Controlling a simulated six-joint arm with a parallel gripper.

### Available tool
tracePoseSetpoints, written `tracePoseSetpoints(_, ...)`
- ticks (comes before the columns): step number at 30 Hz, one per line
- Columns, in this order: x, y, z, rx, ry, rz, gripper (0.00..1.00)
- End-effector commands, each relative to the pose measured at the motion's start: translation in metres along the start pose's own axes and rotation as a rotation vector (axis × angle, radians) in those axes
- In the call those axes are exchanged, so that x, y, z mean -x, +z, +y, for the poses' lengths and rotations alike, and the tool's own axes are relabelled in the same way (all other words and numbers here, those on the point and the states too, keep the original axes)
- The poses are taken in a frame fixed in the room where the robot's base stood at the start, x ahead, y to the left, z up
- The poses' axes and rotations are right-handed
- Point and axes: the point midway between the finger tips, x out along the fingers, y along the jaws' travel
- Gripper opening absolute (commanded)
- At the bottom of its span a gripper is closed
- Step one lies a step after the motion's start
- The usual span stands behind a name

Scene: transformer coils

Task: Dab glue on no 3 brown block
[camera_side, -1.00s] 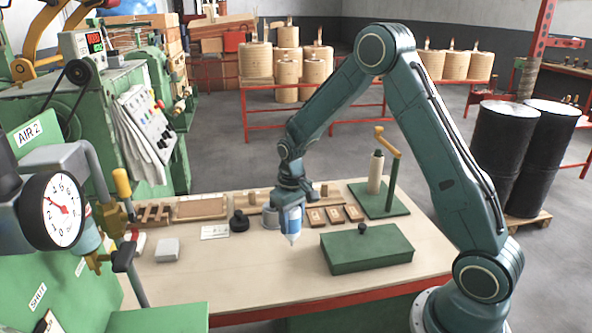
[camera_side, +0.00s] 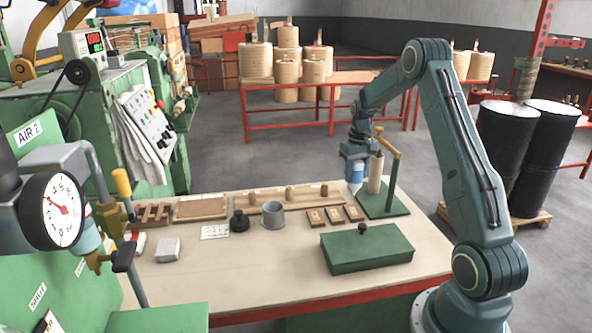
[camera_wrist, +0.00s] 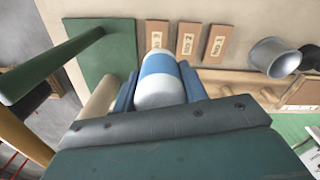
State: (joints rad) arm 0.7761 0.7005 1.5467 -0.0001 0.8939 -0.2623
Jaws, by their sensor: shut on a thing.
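My gripper (camera_side: 354,152) is shut on a glue bottle (camera_side: 355,171), white with a blue band, held upright with its nozzle down. The bottle also shows between my fingers in the wrist view (camera_wrist: 160,80). It is in the air near the right end of a row of three flat brown blocks. The no 3 block (camera_side: 354,213) is the right one in the side view and nearest the green stand; its label shows in the wrist view (camera_wrist: 157,37). The no 2 block (camera_wrist: 187,40) and no 1 block (camera_wrist: 217,43) lie beside it.
The green stand (camera_side: 396,205) with a tan roll (camera_side: 375,174) and yellow crank (camera_side: 386,142) rises close to the bottle.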

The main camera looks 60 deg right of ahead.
Motion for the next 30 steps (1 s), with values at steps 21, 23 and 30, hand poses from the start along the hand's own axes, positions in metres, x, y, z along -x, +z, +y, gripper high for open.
tracePoseSetpoints(21, -0.016, 0.0, 0.007, -0.009, 0.0, -0.001, 0.17)
tracePoseSetpoints(23, -0.02, 0.0, 0.007, -0.009, 0.0, -0.002, 0.17)
tracePoseSetpoints(30, -0.038, 0.0, 0.007, -0.009, 0.0, -0.001, 0.17)
